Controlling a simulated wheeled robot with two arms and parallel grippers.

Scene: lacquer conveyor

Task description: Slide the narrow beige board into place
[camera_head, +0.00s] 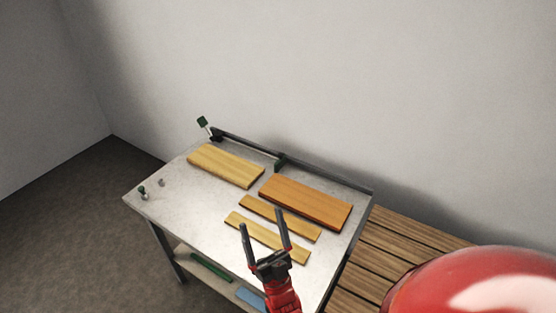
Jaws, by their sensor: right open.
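Two narrow beige boards lie side by side on the grey table; I cannot tell which one the task means. The nearer narrow board (266,237) lies behind my right gripper in the picture, and its surface shows between the fingers. The farther narrow board (302,229) lies just in front of the orange-brown board. My right gripper (261,217) is open with nothing between its fingers. It reaches in from the bottom, over the front part of the table; its height above the boards is hard to tell. My left gripper is not in view.
A wide yellow board (225,166) and a wide orange-brown board (306,202) lie farther back. A dark rail (246,147) with green-ended clamp parts runs along the table's back edge. Small fittings (143,192) stand at the left. The table (185,205) is bare at front left. A slatted wooden surface (380,250) adjoins at right.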

